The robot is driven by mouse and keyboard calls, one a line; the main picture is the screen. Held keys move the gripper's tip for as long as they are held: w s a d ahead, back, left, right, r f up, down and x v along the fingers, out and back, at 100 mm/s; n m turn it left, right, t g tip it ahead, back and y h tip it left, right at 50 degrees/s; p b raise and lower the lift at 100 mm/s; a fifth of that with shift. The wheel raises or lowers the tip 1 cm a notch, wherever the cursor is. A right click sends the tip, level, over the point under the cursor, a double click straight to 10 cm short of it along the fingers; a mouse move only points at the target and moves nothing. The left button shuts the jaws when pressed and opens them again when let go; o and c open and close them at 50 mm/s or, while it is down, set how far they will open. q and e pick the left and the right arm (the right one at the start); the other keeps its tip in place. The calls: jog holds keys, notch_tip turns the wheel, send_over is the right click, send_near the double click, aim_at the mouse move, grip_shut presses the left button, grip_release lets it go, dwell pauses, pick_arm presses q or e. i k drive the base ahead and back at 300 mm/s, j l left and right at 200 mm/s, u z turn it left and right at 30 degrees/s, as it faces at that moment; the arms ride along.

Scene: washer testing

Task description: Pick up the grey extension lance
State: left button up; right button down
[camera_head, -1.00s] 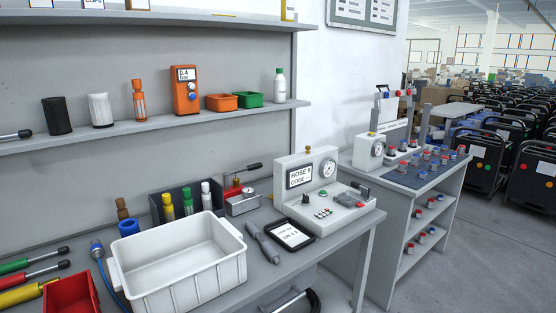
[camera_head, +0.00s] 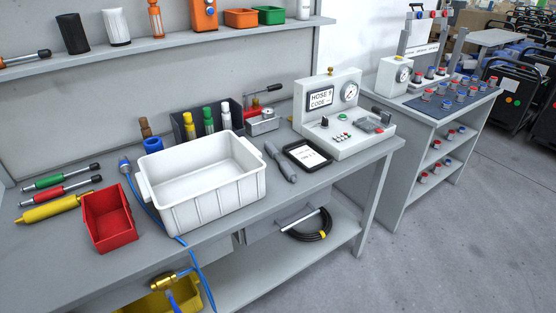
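A short grey rod-shaped tool (camera_head: 280,162) lies on the workbench between the white bin and the dark tablet; it is the grey thing here that most resembles a lance, but I cannot be sure. Green (camera_head: 62,177), red (camera_head: 68,188) and yellow (camera_head: 52,209) lance-like tools with dark or metal ends lie at the bench's left. Neither of my grippers is in view.
A white bin (camera_head: 205,216) and a red bin (camera_head: 110,220) take up the front of the workbench (camera_head: 300,205). A test box with a gauge (camera_head: 340,115) stands at its right. A coiled black hose (camera_head: 310,226) is below. Grey floor is clear at the lower right.

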aim_at(287, 170)
jog(key=u, duration=0.25)
jog(key=i+l+u, duration=0.15)
jog(key=l+u, duration=0.15)
jog(key=i+l+u, duration=0.1)
jog(key=l+u, duration=0.45)
jog(key=i+l, duration=0.05)
